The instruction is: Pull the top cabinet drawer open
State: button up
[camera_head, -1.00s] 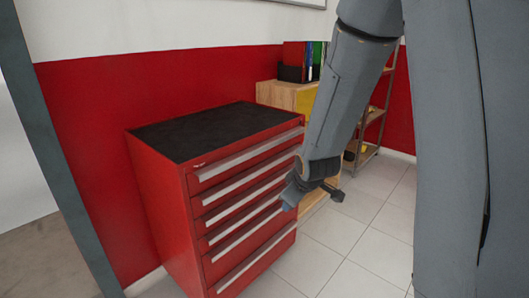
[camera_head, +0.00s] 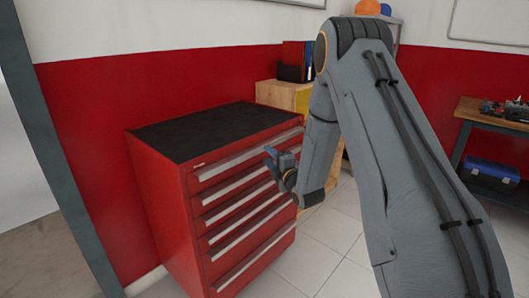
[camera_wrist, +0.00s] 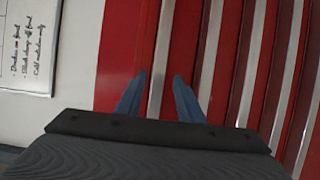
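The red cabinet (camera_head: 160,195) stands against the wall with a black top and several drawers, each with a long silver handle strip. The top drawer (camera_head: 245,160) looks flush with the others. My gripper (camera_head: 270,155) is in front of the cabinet's upper drawers, near the right half of the top ones. In the wrist view, my gripper's two blue fingers (camera_wrist: 158,95) are spread apart with nothing between them but a view of the drawer fronts. A silver handle strip (camera_wrist: 158,60) runs between the fingertips in that picture. I cannot tell whether the fingers touch it.
A wooden shelf unit (camera_head: 285,95) with binders stands right of the cabinet. A workbench (camera_head: 490,112) with a blue toolbox (camera_head: 492,175) is at the far right. Tiled floor (camera_head: 290,265) in front of the cabinet is clear. A whiteboard (camera_wrist: 32,45) shows in the wrist view.

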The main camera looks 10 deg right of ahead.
aim_at(262, 150)
jog(key=shift+p+x, duration=0.3)
jog(key=shift+x, duration=2)
grip_shut()
